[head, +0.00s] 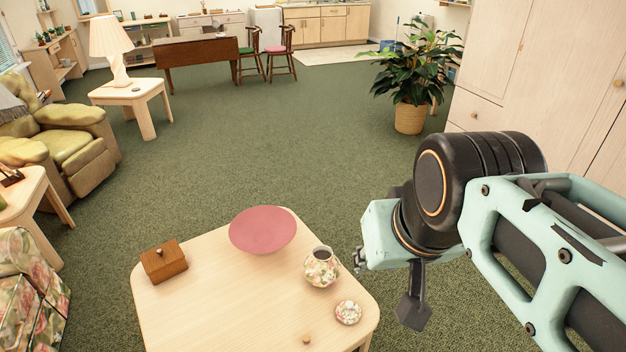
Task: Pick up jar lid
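The jar lid (348,312), small, round and floral with a pale knob, lies on the light wooden table (215,318) near its right edge. A floral jar (321,268) with a dark open mouth stands just behind it and to its left. My gripper (412,314) points down to the right of the lid, apart from it, beyond the table's right edge in the picture. Its dark fingers show edge-on as one shape, so I cannot tell whether they are open. I see nothing held in it.
A pink bowl (263,230), a wooden box (163,262) and a small wooden knob-like item (306,339) are on the same table. A potted plant (410,116) and a pale cabinet (530,75) stand behind my arm. Green carpet (250,150) lies clear beyond the table.

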